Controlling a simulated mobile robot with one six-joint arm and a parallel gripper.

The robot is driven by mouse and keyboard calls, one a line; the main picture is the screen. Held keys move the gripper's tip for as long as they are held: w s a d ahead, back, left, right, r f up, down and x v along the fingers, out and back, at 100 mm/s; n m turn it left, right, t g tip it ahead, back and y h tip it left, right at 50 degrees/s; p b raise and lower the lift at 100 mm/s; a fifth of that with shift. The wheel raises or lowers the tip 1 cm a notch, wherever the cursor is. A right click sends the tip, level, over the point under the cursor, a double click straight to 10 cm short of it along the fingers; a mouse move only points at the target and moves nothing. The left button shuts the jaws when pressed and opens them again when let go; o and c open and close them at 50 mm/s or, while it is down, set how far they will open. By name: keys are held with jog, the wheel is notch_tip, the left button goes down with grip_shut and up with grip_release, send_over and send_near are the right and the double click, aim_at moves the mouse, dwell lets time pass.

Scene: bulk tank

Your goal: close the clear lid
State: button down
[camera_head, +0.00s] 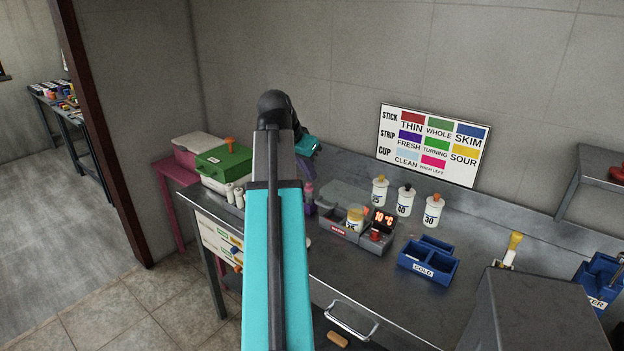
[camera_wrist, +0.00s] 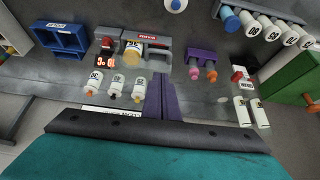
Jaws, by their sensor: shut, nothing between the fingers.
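A grey bath unit (camera_head: 345,229) stands on the metal bench, with a yellow-banded jar (camera_head: 355,217) in it and a red display reading 10 °C. The clear lid (camera_head: 342,194) looks like a grey see-through panel raised at the unit's back; its exact tilt is hard to tell. The unit also shows upside down in the wrist view (camera_wrist: 147,44), where the lid is hard to make out. My gripper (camera_wrist: 161,77) is shut and empty, its purple fingers pointing toward the bench beside the unit. In the head view my arm hides most of the gripper.
White bottles (camera_head: 404,202) stand behind and right of the unit. A blue COLD tray (camera_head: 428,262) is to the right. A purple rack (camera_wrist: 202,58) with small bottles is beside the unit. A green box (camera_head: 224,162) stands at the left. A colour chart (camera_head: 429,144) is on the wall.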

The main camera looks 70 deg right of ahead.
jog(key=shift+w+a+r, duration=0.1)
jog(key=shift+a+r, duration=0.25)
jog(key=shift+r, duration=0.2)
jog(key=shift+w+f, duration=0.1)
